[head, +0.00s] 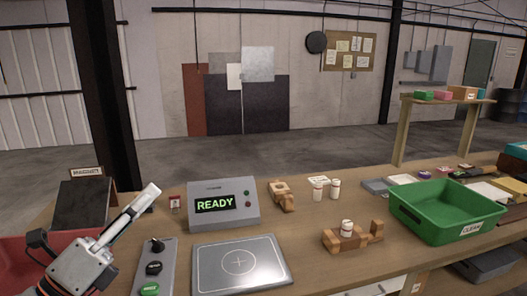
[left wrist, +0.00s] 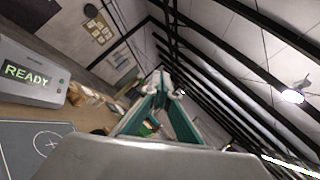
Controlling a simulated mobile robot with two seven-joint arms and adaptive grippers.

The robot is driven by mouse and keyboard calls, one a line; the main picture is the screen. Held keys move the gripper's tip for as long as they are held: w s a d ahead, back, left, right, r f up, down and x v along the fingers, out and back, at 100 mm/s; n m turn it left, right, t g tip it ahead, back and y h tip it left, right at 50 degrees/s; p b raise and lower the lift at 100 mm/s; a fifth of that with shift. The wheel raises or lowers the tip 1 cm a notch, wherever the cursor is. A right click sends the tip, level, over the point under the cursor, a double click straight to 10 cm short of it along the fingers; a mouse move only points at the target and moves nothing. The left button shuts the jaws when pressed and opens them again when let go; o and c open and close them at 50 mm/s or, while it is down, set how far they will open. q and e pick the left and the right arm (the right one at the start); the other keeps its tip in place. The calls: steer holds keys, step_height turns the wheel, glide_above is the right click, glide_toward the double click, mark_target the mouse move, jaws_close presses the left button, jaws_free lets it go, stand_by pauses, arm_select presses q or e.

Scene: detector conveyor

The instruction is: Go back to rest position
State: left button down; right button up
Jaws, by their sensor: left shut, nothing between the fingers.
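My left gripper (head: 150,190) is at the left of the head view, raised over the left part of the workbench, with its fingers pointing up and to the right. It is shut and holds nothing. In the left wrist view its fingers (left wrist: 162,82) come together at the tips, with the ceiling beams and far wall behind them. The detector box (head: 223,205) with a lit READY screen stands behind the flat metal plate (head: 240,265). The control strip (head: 154,268) with a black knob and a green button lies below the gripper. My right gripper is not in view.
A green tray (head: 440,212) labelled CLEAN stands at the right of the bench (head: 300,245). A wooden holder (head: 352,238) with a white bottle is mid-bench, and two white bottles (head: 326,189) stand behind it. A red bin (head: 30,255) is at the left.

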arm_select(q)
steer(key=a+f+n+y, duration=1.3)
steer(key=f+n+y, duration=0.35)
steer(key=n, duration=0.35)
steer(key=s+a+f+n+g+y, duration=0.1)
steer(key=s+f+n+g, duration=0.3)
steer(key=s+f+g, duration=0.55)
steer(key=s+a+f+n+g+y, duration=0.15)
steer(key=s+f+n, duration=0.4)
steer(key=f, duration=0.85)
steer(key=d+f+n+t+h+b, duration=0.1)
steer(key=d+f+h+b, duration=0.3)
steer(key=d+f, duration=1.2)
step_height(320, 180, down, 4)
steer(key=s+t+h, duration=0.1)
steer(key=h, duration=0.3)
steer(key=shift+d+r+t, duration=0.15)
steer(key=shift+d+t, duration=0.05)
steer(key=shift+t, duration=0.1)
